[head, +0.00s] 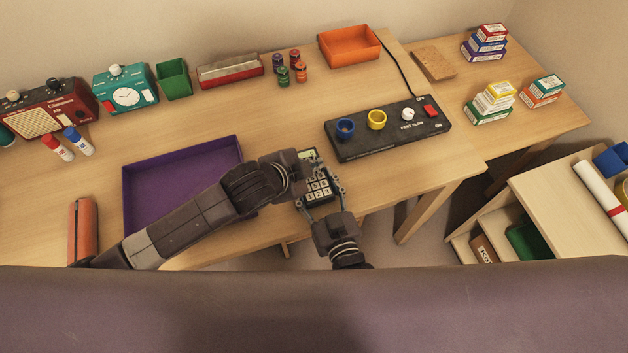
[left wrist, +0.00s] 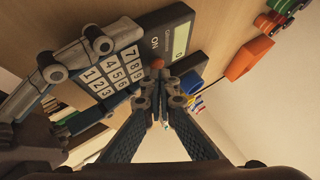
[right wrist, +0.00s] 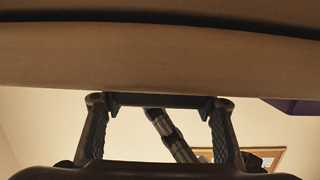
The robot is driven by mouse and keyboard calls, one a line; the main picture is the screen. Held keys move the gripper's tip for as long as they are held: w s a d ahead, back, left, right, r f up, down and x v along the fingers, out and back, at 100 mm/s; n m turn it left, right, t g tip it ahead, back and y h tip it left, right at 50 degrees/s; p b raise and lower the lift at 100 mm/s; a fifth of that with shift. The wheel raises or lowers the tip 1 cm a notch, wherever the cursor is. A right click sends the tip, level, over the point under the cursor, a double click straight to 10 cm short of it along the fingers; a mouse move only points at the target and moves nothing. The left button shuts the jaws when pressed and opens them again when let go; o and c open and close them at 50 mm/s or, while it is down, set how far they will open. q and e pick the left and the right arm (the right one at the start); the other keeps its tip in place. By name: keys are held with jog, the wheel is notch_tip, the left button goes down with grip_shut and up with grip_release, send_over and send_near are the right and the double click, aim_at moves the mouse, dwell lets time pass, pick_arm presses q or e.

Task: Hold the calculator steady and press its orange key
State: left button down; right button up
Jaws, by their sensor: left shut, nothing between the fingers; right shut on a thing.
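The dark calculator (head: 317,187) with pale number keys is at the front edge of the desk, and its keys (left wrist: 116,70) face the left wrist camera. My right gripper (head: 324,194) is shut on the calculator, one finger along each side. In the right wrist view the calculator's dark edge (right wrist: 160,100) spans between the fingers. My left gripper (head: 304,168) is shut and empty above the calculator. In the left wrist view its fingertips (left wrist: 160,78) are right at the orange key (left wrist: 158,63). I cannot tell whether they touch it.
A purple tray (head: 126,195) lies left of the calculator, partly behind my left arm. A black panel (head: 430,128) with coloured rings and a red switch is behind to the right. An orange bin (head: 350,47) and small boxes (head: 488,104) stand farther back.

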pick_arm(q)
jog(key=shift+r, duration=3.25)
pick_arm(e)
jog(key=o, duration=1.4)
jog(key=shift+c, duration=0.2)
